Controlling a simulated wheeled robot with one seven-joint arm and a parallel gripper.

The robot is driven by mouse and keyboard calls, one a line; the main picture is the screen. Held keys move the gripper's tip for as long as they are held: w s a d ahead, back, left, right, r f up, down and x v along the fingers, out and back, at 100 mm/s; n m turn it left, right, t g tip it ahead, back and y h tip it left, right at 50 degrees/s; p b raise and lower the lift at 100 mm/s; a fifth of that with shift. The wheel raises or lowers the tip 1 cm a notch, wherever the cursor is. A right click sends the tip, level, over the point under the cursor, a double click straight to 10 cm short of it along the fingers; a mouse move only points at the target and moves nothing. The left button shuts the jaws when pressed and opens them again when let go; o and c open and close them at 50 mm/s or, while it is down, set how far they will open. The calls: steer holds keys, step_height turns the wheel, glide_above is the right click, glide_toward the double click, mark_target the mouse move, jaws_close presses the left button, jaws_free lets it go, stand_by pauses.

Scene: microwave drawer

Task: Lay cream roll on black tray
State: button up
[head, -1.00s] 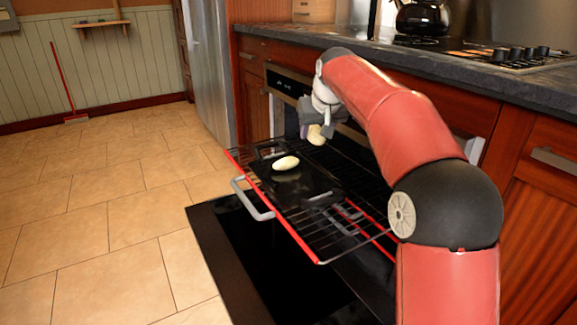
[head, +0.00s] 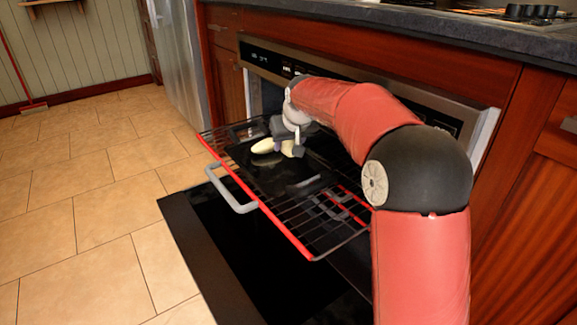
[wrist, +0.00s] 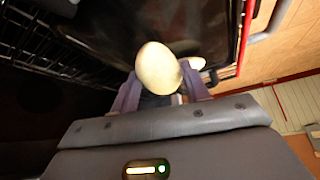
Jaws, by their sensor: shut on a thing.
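My gripper (head: 284,144) is shut on a pale cream roll (head: 288,149), low over the black tray (head: 262,178). In the wrist view the held cream roll (wrist: 158,67) sits between the two fingertips and fills the middle. A second pale roll (head: 263,146) lies on the tray just left of my gripper; a small part of this second roll (wrist: 197,63) shows behind the held one in the wrist view. Whether the held roll touches the tray cannot be told. My gripper hides part of the tray's far side.
The tray rests on a pulled-out wire rack (head: 312,228) with a red front edge and grey handle (head: 231,190). The black oven door (head: 225,260) hangs open below. The oven front (head: 365,88) stands close behind my arm. Tiled floor on the left is clear.

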mark_target(289, 172)
steer(key=shift+f+b, duration=0.55)
steer(key=shift+f, duration=2.4)
steer(key=shift+f, duration=0.1)
steer(key=o, duration=1)
